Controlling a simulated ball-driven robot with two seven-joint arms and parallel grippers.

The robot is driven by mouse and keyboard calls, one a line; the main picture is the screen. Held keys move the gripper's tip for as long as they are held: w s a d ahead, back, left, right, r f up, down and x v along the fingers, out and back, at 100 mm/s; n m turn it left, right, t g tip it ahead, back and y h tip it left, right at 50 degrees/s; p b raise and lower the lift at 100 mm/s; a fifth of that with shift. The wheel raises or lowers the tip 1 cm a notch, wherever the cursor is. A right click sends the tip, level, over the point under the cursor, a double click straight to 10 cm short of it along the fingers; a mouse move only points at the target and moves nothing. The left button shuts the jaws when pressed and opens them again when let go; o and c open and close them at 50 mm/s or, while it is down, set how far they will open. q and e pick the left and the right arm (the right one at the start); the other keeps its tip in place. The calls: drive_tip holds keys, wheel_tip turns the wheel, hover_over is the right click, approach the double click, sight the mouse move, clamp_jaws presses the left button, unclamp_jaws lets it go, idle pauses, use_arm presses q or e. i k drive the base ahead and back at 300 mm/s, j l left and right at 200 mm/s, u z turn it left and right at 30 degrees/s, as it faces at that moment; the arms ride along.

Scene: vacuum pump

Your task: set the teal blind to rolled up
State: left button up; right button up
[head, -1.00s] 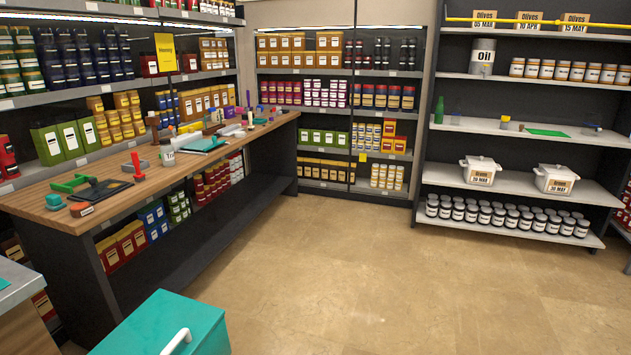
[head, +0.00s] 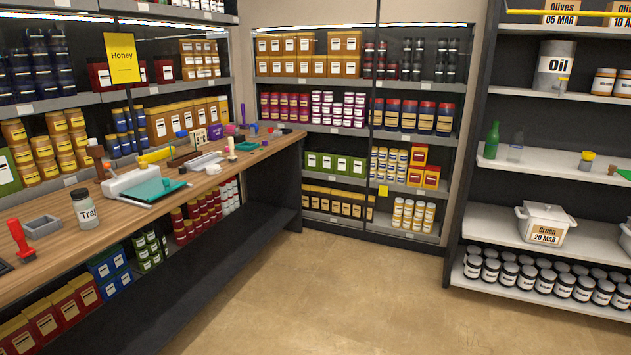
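No hanging teal blind can be made out in the head view. A flat teal piece (head: 156,190) lies on the wooden counter at the left, against the front of a white device (head: 128,181). I cannot tell whether this teal piece is the blind. Neither of my grippers is in view.
The wooden counter (head: 60,248) also holds a labelled jar (head: 86,209), a grey tray (head: 41,227), a red-handled tool (head: 19,239) and several small tools. Stocked shelves line the back and right, with a white pot (head: 543,222) at right. The floor (head: 330,290) is clear.

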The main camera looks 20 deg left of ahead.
sight(166, 180)
drive_tip(key=i+u, duration=0.4)
drive_tip(key=i, duration=0.2)
drive_tip(key=i+l+u, duration=0.2)
drive_tip(key=i+u, duration=0.2)
drive_tip(key=i, duration=0.2)
